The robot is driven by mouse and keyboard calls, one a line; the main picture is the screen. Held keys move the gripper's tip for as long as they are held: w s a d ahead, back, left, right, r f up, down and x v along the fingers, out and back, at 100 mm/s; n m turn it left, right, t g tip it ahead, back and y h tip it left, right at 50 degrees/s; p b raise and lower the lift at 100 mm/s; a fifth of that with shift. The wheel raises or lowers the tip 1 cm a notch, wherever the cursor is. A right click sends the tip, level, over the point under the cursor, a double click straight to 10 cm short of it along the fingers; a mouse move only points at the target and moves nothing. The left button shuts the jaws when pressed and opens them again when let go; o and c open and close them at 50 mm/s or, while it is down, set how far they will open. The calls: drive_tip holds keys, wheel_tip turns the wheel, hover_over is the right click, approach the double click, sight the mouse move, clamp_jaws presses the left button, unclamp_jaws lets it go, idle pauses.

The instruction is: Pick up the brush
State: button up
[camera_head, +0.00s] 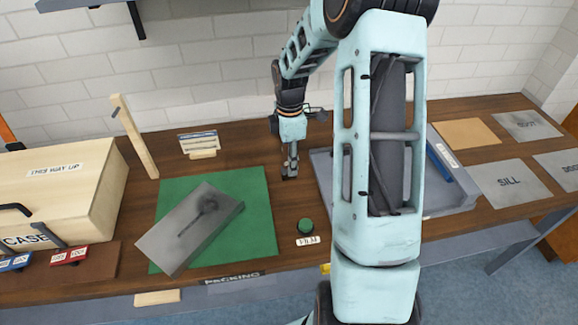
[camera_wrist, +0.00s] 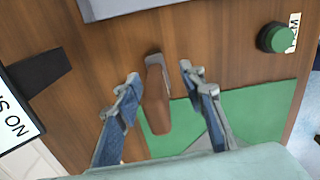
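The brush shows in the wrist view as a brown wooden handle (camera_wrist: 157,100) with a greyish end, on the wooden table. My gripper (camera_wrist: 161,76) is open in the wrist view, with one finger on each side of the brush. A gap shows between the brush and each finger. In the head view my gripper (camera_head: 290,171) points down close to the table, just right of the green mat (camera_head: 258,215); the brush cannot be made out there. A grey block (camera_head: 178,232) with a dark brush-shaped mark lies tilted on the mat.
A green button (camera_head: 305,225) labelled FILM sits in front of my gripper. A grey tray (camera_head: 455,192) stands to the right, partly behind my arm. A large wooden case (camera_head: 75,190) and an upright wooden post (camera_head: 134,138) stand left. Flat labelled plates (camera_head: 510,182) lie far right.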

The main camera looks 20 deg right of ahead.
drive_tip(key=shift+w+f, duration=0.15)
drive_tip(key=shift+f, duration=1.4)
drive_tip(key=shift+c, duration=0.3)
clamp_jaws()
drive_tip(key=shift+r, duration=0.1)
